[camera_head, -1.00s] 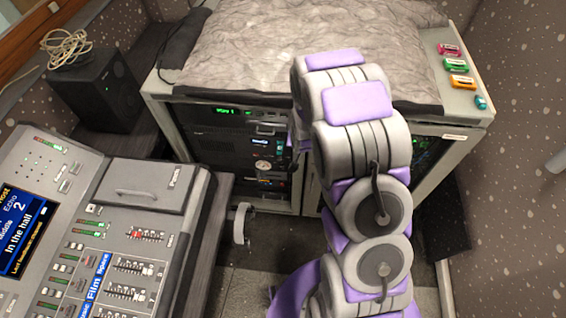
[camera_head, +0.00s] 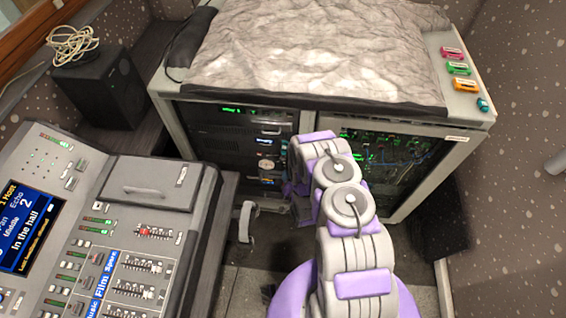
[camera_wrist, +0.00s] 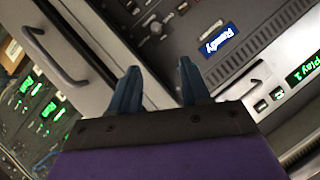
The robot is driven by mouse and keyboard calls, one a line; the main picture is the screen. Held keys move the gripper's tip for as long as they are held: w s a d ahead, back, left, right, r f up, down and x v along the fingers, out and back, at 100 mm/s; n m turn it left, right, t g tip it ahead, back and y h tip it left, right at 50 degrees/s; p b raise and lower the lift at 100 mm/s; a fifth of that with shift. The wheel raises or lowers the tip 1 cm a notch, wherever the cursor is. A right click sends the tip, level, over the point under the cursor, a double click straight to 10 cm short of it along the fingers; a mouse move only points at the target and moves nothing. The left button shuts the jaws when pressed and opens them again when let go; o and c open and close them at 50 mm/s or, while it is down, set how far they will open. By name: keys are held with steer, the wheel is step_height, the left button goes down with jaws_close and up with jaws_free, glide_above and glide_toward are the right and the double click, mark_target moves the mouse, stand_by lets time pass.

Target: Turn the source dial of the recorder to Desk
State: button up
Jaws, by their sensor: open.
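The rack of dark units (camera_head: 225,140) stands under the covered top, its left bay facing me. A small round dial (camera_head: 266,165) shows on a lower unit; its label is too small to read. In the wrist view a round knob (camera_wrist: 155,28) sits at the top, beyond the fingers, near a lit blue "Ready" display (camera_wrist: 217,38). My gripper (camera_wrist: 157,67) is open and empty, its two blue fingers apart and pointing toward the rack front. It does not touch the knob. In the head view my arm ends just right of the dial, with the fingers hardly visible.
A "Play 1" display (camera_wrist: 302,68) and a unit handle (camera_wrist: 253,78) lie right in the wrist view. A grey rack post with a dark handle (camera_wrist: 55,58) is at left. The mixing desk (camera_head: 110,235) stands left; a black speaker (camera_head: 102,88) is behind it.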

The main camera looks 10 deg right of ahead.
step_height(320, 180, down, 2)
steer(key=s, duration=0.3)
steer(key=m+t+b, duration=0.1)
steer(key=b, duration=0.3)
glide_toward(283, 158)
steer(key=f+x, duration=0.1)
steer(key=x, duration=0.7)
steer(key=shift+s, duration=0.15)
steer(key=shift+d, duration=0.1)
steer(key=shift+c, duration=0.4)
jaws_close()
